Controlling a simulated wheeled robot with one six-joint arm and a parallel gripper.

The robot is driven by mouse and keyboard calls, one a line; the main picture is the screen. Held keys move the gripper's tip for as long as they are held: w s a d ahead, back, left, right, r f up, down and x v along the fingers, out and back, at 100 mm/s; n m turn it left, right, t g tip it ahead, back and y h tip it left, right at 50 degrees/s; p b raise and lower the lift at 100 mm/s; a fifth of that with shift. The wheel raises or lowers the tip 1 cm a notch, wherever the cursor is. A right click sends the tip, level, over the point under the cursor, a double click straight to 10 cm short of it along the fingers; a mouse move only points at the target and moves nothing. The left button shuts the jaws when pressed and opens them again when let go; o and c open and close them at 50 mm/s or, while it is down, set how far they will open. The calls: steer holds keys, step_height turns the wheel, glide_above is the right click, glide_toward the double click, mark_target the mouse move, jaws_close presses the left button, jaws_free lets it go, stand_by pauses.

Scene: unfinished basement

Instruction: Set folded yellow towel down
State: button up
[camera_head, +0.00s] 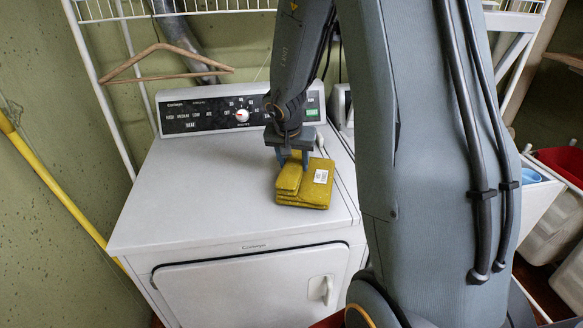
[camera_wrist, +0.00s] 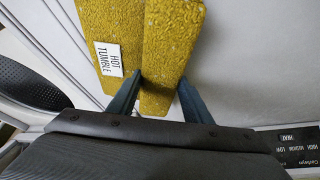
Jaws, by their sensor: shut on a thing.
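The folded yellow towel (camera_head: 305,184) is at the right part of the white dryer's (camera_head: 210,195) top, with a white label on its right side. In the wrist view the towel (camera_wrist: 170,45) fills the upper middle, and its label reads "HOT TUMBLE". My gripper (camera_head: 294,160) points down over the towel's back edge. In the wrist view my gripper (camera_wrist: 158,95) has one finger on each side of a towel fold and is shut on it. Whether the towel's underside touches the dryer top is hard to tell.
The dryer's control panel (camera_head: 240,112) stands behind the top. A wooden hanger (camera_head: 168,62) hangs from the white wire rack at the upper left. A yellow pole (camera_head: 50,180) leans at the left. The left and front of the dryer top are clear.

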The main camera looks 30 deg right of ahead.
steer(key=shift+a+f, duration=0.1)
steer(key=shift+f, duration=0.3)
steer(key=o, duration=1.2)
steer(key=shift+f, duration=0.15)
